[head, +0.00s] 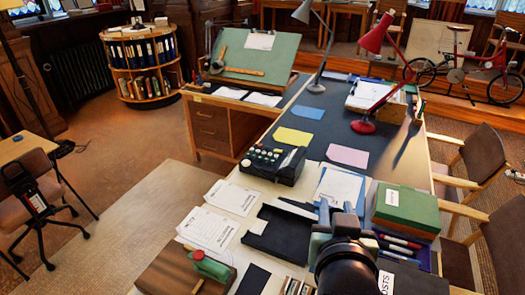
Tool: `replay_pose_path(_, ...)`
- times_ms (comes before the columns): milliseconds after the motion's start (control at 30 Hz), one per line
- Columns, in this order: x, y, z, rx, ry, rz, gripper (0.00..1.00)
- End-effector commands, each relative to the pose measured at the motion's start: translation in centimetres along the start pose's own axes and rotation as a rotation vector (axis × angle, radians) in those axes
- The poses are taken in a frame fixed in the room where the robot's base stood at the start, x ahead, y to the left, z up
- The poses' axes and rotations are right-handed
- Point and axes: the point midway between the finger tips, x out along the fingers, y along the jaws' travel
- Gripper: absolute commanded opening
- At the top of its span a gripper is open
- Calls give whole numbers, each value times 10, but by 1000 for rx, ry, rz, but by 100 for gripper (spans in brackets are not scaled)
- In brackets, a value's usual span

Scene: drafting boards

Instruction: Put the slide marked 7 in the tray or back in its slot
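My gripper (336,208) is over the near desk, pointing away from me, its two fingers apart with nothing visible between them. A low black tray (272,236) lies just left of it. A row of small upright pieces, perhaps slides in slots (295,287), shows at the bottom edge, partly cut off. I cannot make out a 7 on any piece. My arm hides part of the desk below the gripper.
A green box (405,207) stands right of my gripper, with pens (400,243) in front. A red lamp (364,125) stands farther back.

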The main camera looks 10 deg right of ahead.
Motion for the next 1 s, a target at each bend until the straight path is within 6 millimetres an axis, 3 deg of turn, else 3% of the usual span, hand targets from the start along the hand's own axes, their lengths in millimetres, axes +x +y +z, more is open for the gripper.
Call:
replay_pose_path(33,-12,-22,-51,-9,141,-38,34)
replay_pose_path(133,-50,-59,-139,-9,410,-110,34)
replay_pose_path(200,-87,-81,-192,3,592,-161,34)
replay_pose_path(300,-146,-104,-249,29,819,-227,34)
replay_pose_path(400,-198,-118,-285,58,992,-278,34)
replay_pose_path(500,-232,-123,-303,82,1100,-309,34)
replay_pose_path(600,-248,-124,-310,93,1148,-322,34)
replay_pose_path(1000,-249,-124,-311,94,1152,-323,34)
